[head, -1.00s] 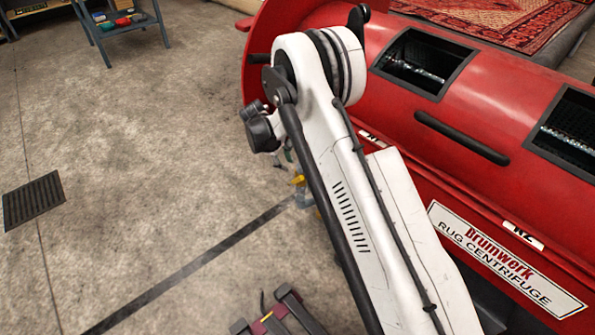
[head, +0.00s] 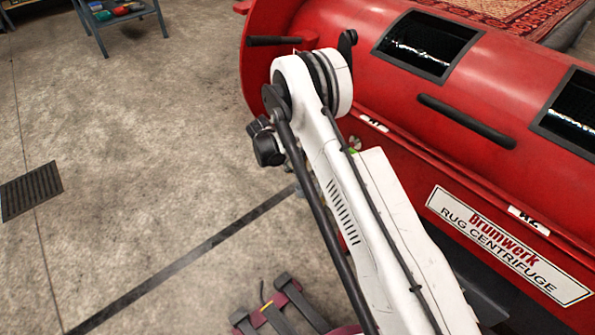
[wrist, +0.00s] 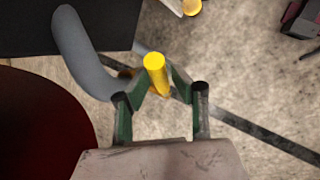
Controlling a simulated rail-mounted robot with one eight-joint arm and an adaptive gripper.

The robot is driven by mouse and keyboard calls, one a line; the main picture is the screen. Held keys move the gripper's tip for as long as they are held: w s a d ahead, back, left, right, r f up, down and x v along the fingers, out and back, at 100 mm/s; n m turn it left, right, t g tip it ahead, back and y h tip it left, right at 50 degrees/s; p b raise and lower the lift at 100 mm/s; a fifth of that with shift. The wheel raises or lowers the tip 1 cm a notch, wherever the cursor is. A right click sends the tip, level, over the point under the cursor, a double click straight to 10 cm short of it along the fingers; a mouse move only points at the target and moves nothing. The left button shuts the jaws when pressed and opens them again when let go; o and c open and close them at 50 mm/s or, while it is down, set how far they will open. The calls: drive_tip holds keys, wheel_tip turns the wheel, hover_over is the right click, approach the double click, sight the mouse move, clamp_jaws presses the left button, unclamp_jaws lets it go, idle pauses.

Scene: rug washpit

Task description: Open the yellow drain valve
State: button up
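The drain valve's yellow handle (wrist: 156,64) shows in the wrist view as a short bar with a rounded end. My gripper (wrist: 162,78) has its green fingers angled inward, one on each side of the handle. The fingertips are close to it, but I cannot tell whether both press on it. A curved grey pipe (wrist: 78,50) is left of the handle. Orange-brown metal shows partly behind the left finger. In the head view my white arm hides the handle and my gripper.
The red rug centrifuge (head: 385,80) fills the right of the head view. A floor grate (head: 32,190) lies at left, a dark strip (head: 180,262) crosses the concrete, and a blue cart (head: 118,20) stands at the back. The floor at left is mostly clear.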

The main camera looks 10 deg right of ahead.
drive_tip(key=shift+x, duration=0.85)
clamp_jaws()
